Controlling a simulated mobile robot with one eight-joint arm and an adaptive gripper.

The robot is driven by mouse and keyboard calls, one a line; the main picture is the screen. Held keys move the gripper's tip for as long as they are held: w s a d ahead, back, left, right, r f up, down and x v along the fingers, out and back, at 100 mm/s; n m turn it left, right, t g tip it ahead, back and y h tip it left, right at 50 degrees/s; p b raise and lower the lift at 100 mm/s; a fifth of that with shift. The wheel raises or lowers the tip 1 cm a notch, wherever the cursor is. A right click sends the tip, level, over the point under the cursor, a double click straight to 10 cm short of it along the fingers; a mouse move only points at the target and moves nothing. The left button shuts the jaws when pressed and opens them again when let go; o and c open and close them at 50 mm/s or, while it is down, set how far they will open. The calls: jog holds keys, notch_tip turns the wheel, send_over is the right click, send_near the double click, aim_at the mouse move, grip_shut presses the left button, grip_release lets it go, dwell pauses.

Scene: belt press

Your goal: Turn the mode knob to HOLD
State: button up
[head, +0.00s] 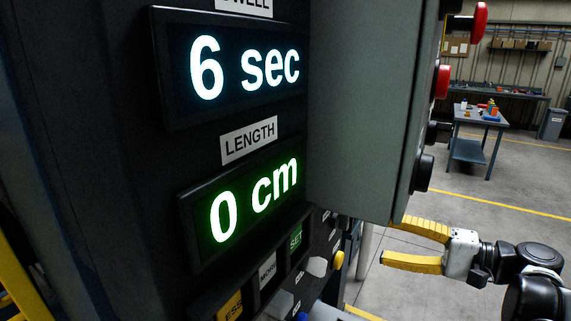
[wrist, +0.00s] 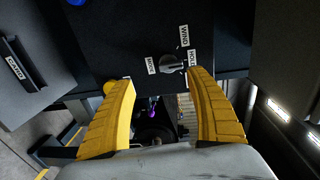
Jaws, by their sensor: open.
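The mode knob (wrist: 172,63) is a small grey knob on a dark panel in the wrist view. Labels around it read WIND (wrist: 184,36) above right, HOLD (wrist: 193,57) at the right, partly covered by a finger, and a small one (wrist: 152,65) at the left that is hard to read. Which label the knob points at is not clear. My gripper (wrist: 161,80) is open and empty, its two yellow fingers spread below and either side of the knob, apparently not touching it. In the head view my gripper (head: 392,240) is open beside the grey cabinet; the knob is not identifiable there.
The grey cabinet box (head: 365,110) with red buttons (head: 441,82) juts out above my gripper. Displays read 6 sec (head: 245,68) and LENGTH 0 cm (head: 250,205). Several keys, including SET (head: 296,239), sit below. Open floor and a blue table (head: 478,121) lie behind.

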jog(key=s+a+f+g+h, duration=0.2)
jog(key=a+f+h, duration=0.15)
jog(key=a, duration=0.45)
jog(key=s+f+n+h, duration=0.6)
jog(key=s+n+h, duration=0.1)
jog(key=s+h, duration=0.3)
jog(key=shift+s+d+f+g, duration=0.15)
jog(key=shift+s+d+g, duration=0.2)
jog(key=shift+s, duration=0.2)
